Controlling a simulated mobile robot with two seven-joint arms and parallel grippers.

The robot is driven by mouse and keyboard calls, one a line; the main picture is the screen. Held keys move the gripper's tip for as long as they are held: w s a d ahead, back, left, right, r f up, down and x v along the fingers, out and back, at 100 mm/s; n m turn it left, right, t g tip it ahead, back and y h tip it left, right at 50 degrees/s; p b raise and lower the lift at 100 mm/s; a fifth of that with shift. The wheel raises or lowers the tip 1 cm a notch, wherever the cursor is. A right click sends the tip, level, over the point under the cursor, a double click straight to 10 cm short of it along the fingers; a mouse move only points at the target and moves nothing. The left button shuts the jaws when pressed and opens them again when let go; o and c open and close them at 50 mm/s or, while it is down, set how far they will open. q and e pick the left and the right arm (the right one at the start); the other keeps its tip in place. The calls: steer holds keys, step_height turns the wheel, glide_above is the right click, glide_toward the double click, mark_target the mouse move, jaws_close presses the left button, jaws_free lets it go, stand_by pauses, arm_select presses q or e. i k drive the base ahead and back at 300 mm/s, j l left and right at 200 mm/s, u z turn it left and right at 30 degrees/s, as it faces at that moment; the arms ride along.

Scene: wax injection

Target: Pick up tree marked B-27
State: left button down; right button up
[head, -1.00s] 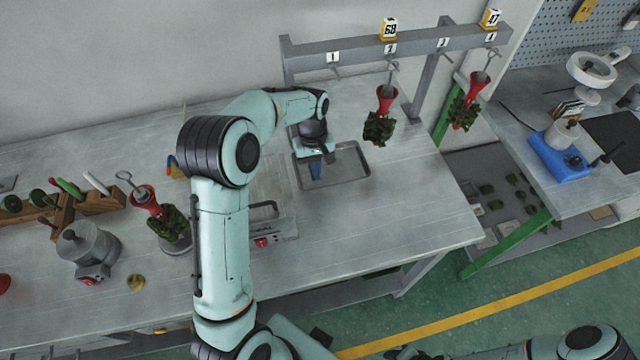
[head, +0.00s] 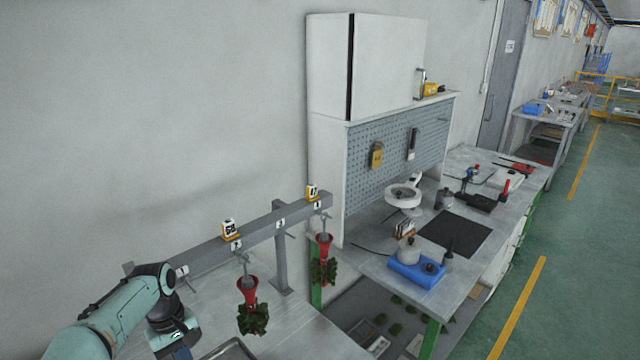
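Two wax trees with red funnel-shaped bases and dark green branches hang from the grey rail (head: 262,225). The nearer tree (head: 252,318) hangs below hook 2, and the farther tree (head: 324,271) below hook 4. I cannot read B-27 on either. My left gripper (head: 180,352) is at the lower left, left of the nearer tree and apart from it. Its fingers are cut off by the bottom edge. My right gripper is out of view.
A metal tray (head: 232,350) shows at the bottom edge. To the right, a second bench holds a blue-based device (head: 417,270), a black mat (head: 455,233) and a white round lamp (head: 403,196). A white cabinet (head: 385,60) stands behind. Green floor is open at right.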

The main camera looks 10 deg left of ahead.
mark_target(253, 317)
steer(key=k+l, duration=0.75)
steer(key=l, duration=0.2)
